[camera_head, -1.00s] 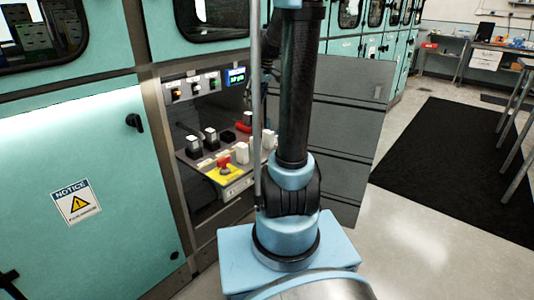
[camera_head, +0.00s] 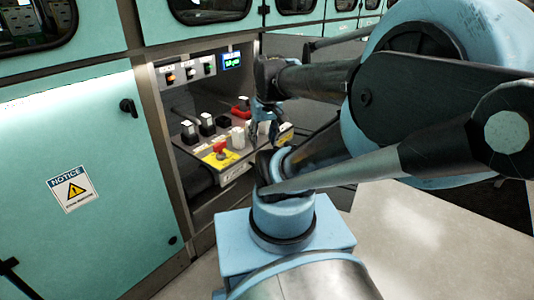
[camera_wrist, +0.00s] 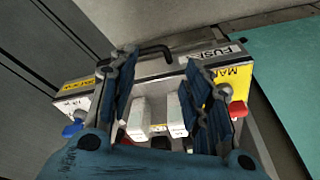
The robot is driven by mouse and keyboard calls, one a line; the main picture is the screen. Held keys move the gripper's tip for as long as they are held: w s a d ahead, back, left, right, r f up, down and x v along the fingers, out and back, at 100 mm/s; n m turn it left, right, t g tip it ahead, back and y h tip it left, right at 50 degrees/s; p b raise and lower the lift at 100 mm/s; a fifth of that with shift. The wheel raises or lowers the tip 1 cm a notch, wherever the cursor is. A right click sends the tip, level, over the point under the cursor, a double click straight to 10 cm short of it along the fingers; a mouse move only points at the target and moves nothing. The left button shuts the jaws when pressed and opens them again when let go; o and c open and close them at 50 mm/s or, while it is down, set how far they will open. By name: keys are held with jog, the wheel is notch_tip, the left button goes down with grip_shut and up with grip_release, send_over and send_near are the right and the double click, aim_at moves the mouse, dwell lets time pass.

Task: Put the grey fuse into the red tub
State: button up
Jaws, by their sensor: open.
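My gripper (camera_wrist: 160,105) is open, with its blue fingers on either side of two pale blocks in the wrist view. The left block (camera_wrist: 139,120) is whitish-grey and the right block (camera_wrist: 176,115) is white; I cannot tell surely which is the grey fuse. In the head view, pale blocks (camera_head: 238,138) stand on the panel beside my gripper (camera_head: 263,130). A red object (camera_head: 241,107) sits at the back of the panel and may be the red tub; its shape is unclear. No contact between fingers and blocks can be made out.
A red knob on a yellow plate (camera_head: 220,148) is at the panel's front left. Black-based modules (camera_head: 207,124) stand further left. A black handle (camera_wrist: 142,54) and a FUSE label are on the drawer front. A blue item (camera_wrist: 72,129) lies left in the wrist view.

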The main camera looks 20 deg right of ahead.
jog(key=shift+m, duration=0.5)
jog(key=s+f, duration=0.1)
jog(key=s, duration=0.1)
jog(key=s+f, duration=0.2)
jog(key=shift+d+f, duration=0.2)
jog(key=shift+f, duration=0.1)
